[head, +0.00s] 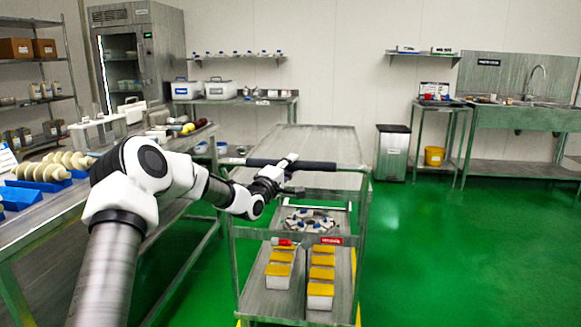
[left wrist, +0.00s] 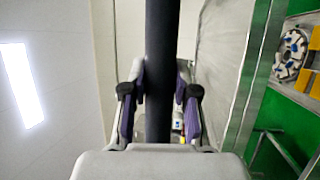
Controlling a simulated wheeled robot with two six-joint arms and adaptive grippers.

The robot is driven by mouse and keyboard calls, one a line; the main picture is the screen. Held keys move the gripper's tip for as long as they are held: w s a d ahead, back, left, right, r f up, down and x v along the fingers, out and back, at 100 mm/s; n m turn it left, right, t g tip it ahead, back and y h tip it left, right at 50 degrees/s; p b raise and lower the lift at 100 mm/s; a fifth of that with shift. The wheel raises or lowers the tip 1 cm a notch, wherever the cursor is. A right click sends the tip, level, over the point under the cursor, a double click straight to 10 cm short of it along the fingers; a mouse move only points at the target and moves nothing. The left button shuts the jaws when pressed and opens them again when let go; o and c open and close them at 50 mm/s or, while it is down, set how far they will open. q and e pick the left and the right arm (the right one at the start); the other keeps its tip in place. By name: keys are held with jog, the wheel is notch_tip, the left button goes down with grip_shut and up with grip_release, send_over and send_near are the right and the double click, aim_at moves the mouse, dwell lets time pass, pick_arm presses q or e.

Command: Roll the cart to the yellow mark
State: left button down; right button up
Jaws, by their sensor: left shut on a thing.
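The metal cart (head: 312,143) stands on the green floor in the middle of the head view, with a bare top shelf and loaded lower levels. Its black handle (head: 318,166) runs across the near end and also shows as a dark bar in the left wrist view (left wrist: 162,45). My left gripper (head: 283,180) is shut on the handle, with one finger on each side of the bar in the left wrist view (left wrist: 160,95). Parts of a yellow mark (head: 358,314) show on the floor by the cart's near end; the cart hides the rest. My right gripper is not in view.
The cart's lower levels carry several yellow-lidded tubs (head: 320,288) and a tray of small parts (head: 309,220). A workbench (head: 35,235) stands close on the left. A grey bin (head: 392,152) and sink table (head: 520,118) stand back right. Green floor is open to the right.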

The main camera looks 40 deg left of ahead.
pick_arm(q)
jog(key=c, duration=0.9)
grip_release()
jog(key=shift+o, duration=0.2)
jog(key=v, duration=1.2)
